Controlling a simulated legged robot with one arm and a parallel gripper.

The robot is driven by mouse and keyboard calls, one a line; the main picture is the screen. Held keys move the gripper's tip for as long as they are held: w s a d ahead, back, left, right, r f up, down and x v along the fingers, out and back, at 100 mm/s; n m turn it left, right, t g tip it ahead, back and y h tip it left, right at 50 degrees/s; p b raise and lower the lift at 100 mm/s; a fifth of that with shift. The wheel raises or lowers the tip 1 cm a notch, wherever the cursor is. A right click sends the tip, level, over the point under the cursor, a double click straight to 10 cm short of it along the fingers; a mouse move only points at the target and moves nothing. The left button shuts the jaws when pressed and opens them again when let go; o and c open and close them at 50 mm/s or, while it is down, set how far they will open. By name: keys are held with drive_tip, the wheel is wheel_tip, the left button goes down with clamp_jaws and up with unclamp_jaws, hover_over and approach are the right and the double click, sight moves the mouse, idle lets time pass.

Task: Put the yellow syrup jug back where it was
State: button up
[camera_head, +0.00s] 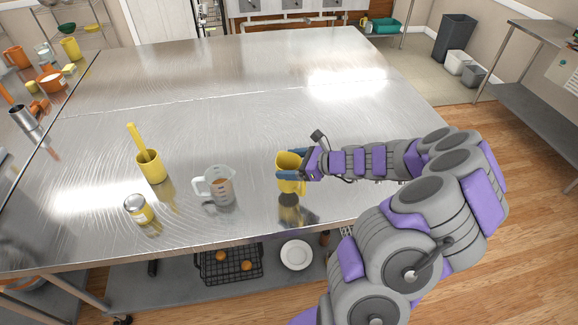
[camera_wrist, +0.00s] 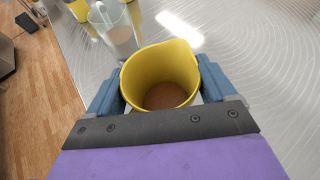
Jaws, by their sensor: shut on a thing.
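The yellow syrup jug (camera_head: 291,172) is between the blue fingers of my gripper (camera_head: 288,175), near the front right of the steel table. In the wrist view the jug (camera_wrist: 163,75) shows its open top with brown contents inside, and the gripper (camera_wrist: 165,98) has a finger against each side. My gripper is shut on it. A dark reflection shows on the table below it, and the jug looks a little above the surface, though the exact gap is hard to tell. The jug's far side is partly hidden by the fingers in the head view.
Further left are a yellow container (camera_head: 151,167) with a yellow utensil and a small jar (camera_head: 138,209). The steel table (camera_head: 230,90) is clear behind them. A white plate (camera_head: 296,254) lies on the lower shelf.

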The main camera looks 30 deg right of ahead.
sight(287, 165)
drive_tip(key=shift+w+d+f, duration=0.1)
drive_tip(key=shift+w+d, duration=0.25)
drive_tip(key=shift+w, duration=0.45)
drive_tip(key=shift+w+d+f, duration=0.1)
drive_tip(key=shift+w+d, duration=0.25)
drive_tip(key=shift+w, duration=0.45)
wheel_tip(287, 165, down, 4)
drive_tip(key=shift+a+r+b, duration=0.1)
drive_tip(key=shift+r+b, duration=0.15)
drive_tip(key=shift+b, duration=0.7)
drive_tip(key=shift+r, duration=0.1)
drive_tip(key=o, duration=1)
